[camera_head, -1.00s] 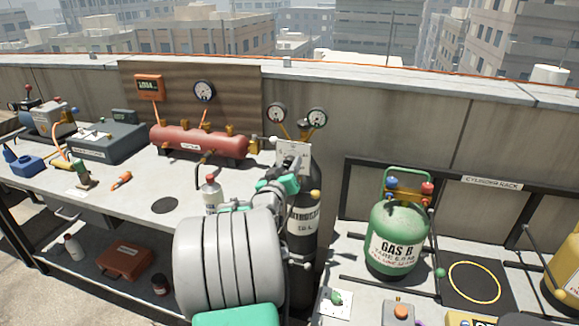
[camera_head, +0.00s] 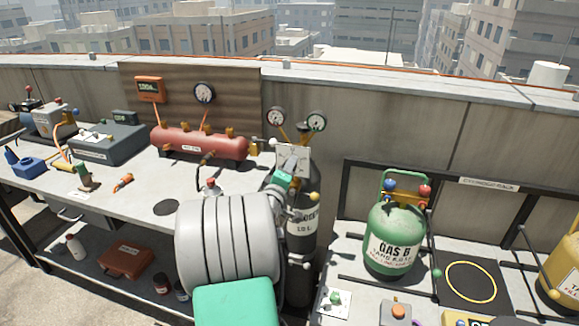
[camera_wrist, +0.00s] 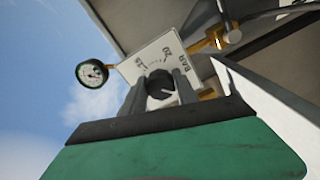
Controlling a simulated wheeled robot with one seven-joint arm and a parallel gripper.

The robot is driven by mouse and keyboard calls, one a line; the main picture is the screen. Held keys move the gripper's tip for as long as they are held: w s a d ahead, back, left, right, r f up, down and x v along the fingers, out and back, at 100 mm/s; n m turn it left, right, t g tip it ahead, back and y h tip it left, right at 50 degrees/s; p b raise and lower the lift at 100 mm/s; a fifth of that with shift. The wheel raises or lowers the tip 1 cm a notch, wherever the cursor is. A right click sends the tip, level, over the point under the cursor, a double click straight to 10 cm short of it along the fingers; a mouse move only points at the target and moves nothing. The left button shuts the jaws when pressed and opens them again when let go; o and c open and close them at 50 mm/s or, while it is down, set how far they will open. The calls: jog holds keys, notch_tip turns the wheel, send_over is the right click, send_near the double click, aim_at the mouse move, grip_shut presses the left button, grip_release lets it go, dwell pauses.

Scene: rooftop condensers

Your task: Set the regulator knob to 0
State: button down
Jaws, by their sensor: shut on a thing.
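The regulator knob (camera_wrist: 159,84) is a dark round knob on a white dial plate (camera_wrist: 150,55) marked "BAR" and "20" in the wrist view. In the head view the plate (camera_head: 302,157) stands in front of the dark cylinder (camera_head: 305,215), below two round gauges. My gripper (camera_wrist: 161,88) is shut on the knob, with a grey finger on either side of it. In the head view the gripper (camera_head: 289,168) reaches the plate and hides the knob. The knob's pointer and the 0 mark cannot be made out.
A red tank (camera_head: 200,143) lies on the bench left of the cylinder. A green GAS B cylinder (camera_head: 394,238) stands to the right by the rack. A gauge (camera_wrist: 92,73) sits close beside the plate in the wrist view. The parapet wall runs behind.

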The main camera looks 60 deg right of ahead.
jog(key=shift+n, duration=0.4)
jog(key=c, duration=0.9)
grip_release()
jog(key=shift+c, duration=0.2)
jog(key=s+a, duration=0.1)
jog(key=a, duration=0.6)
jog(key=shift+a+b, duration=0.35)
jog(key=shift+s, duration=0.1)
